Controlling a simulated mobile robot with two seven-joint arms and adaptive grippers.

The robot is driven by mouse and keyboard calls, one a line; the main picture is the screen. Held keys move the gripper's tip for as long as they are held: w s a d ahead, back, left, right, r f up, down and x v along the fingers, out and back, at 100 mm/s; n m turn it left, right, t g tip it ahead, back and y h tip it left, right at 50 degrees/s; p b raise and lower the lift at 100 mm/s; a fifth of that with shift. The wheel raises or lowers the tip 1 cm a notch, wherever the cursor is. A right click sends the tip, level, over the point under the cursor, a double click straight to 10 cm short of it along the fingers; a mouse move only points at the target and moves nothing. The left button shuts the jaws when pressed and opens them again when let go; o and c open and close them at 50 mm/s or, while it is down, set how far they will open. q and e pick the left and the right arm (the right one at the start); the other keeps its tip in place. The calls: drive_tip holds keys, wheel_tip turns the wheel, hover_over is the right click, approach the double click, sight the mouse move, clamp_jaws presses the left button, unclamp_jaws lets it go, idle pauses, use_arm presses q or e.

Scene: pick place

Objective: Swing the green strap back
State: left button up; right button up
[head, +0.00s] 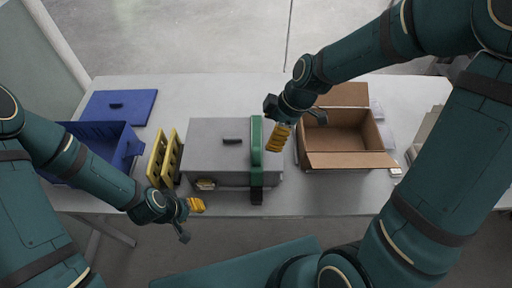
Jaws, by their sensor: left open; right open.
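The green strap (257,141) lies over the right part of the grey box (205,150) on the table, running from its back edge toward the front. A dark piece (257,188) hangs at the front face below it. My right gripper (274,148) has yellow fingers and is just right of the strap, close to it; I cannot tell whether it touches. My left gripper (198,205) is in front of the grey box near the table's front edge, left of the strap. Both grippers are open and hold nothing that I can see.
A blue bin (132,148) and its blue lid (118,106) are at the left. Yellow racks (156,157) stand between bin and grey box. An open cardboard box (350,160) is at the right. Little bare table (330,205) shows in front.

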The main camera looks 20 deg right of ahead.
sight(255, 152)
drive_tip(key=b+x, duration=0.1)
drive_tip(key=x, duration=0.9)
drive_tip(key=shift+w+f, duration=0.1)
drive_tip(key=shift+w, duration=0.05)
drive_tip(key=c, duration=1.3)
